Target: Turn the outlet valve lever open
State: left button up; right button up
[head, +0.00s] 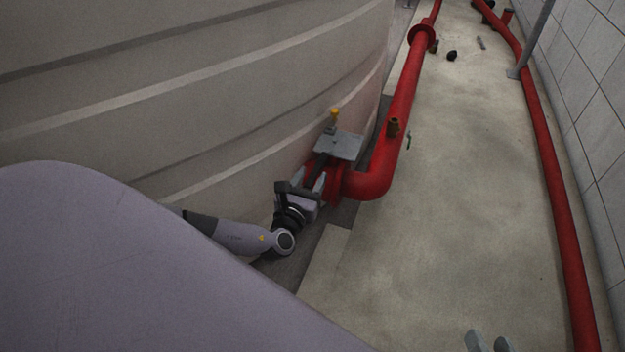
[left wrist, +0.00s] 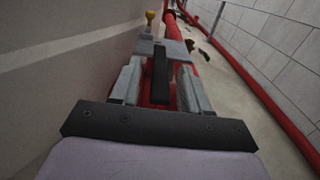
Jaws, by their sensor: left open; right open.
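The outlet valve is at the tank's foot, with a grey plate (head: 345,147) on top. A dark lever bar (head: 318,166) extends from it toward my left gripper (head: 308,180). In the left wrist view the lever (left wrist: 160,76) lies between the two spread fingers of my left gripper (left wrist: 160,88), with a visible gap to each. The gripper is open; whether anything touches is not clear. The red pipe (head: 372,182) bends out beside the valve. My right gripper (head: 487,342) is open and empty at the bottom edge, only its fingertips showing.
A large beige tank (head: 200,90) rises close on the left. A yellow-topped post (head: 334,114) stands behind the plate. A second red pipe (head: 553,170) runs along the tiled wall (head: 590,100). The concrete floor (head: 470,180) between is mostly clear.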

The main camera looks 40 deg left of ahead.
pick_arm(q)
jog(key=shift+w+a, duration=0.1)
jog(key=shift+w, duration=0.45)
jog(key=shift+c, duration=0.4)
grip_shut()
